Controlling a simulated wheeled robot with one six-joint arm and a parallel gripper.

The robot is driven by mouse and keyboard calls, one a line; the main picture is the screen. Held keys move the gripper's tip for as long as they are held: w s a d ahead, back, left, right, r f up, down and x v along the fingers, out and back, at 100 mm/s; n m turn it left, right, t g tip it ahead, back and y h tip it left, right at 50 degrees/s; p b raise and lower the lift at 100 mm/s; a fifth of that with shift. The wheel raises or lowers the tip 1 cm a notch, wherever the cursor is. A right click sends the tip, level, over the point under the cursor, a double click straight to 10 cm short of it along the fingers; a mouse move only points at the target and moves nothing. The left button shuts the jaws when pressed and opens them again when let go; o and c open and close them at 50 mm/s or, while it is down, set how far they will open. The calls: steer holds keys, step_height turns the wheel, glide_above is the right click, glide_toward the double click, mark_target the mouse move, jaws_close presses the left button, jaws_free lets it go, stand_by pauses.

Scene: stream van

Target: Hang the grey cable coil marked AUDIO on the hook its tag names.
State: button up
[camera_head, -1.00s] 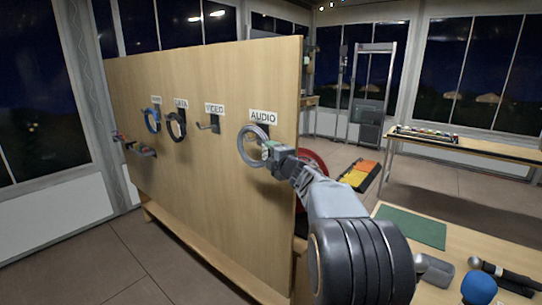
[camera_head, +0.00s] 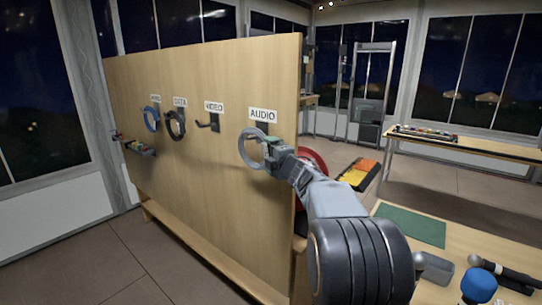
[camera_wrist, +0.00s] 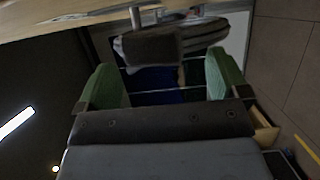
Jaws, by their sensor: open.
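The grey cable coil (camera_head: 241,152) is at the AUDIO hook (camera_head: 262,128) on the wooden board, below the AUDIO label (camera_head: 263,114). Its ring faces the camera; whether it rests on the hook cannot be told, as my gripper covers its right side. My gripper (camera_head: 270,142) is open right beside the coil. In the wrist view, the two green fingertips of my gripper (camera_wrist: 167,84) stand wide apart. A grey curved band, likely the coil (camera_wrist: 208,30), and a dark block lie beyond them. The coil's tag cannot be read.
The board (camera_head: 215,190) also has a VIDEO hook (camera_head: 209,123), which is bare, a dark coil (camera_head: 175,124) and a blue coil (camera_head: 151,119). A table (camera_head: 420,290) with a green mat (camera_head: 411,225) and microphones stands at the right. The floor left of the board is clear.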

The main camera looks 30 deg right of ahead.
steer(key=shift+f, duration=0.1)
steer(key=s+b, duration=0.2)
steer(key=s, duration=1.2)
steer(key=s+a, duration=0.3)
steer(key=a, duration=0.3)
steer(key=shift+a+b, duration=0.4)
steer(key=shift+s, duration=0.1)
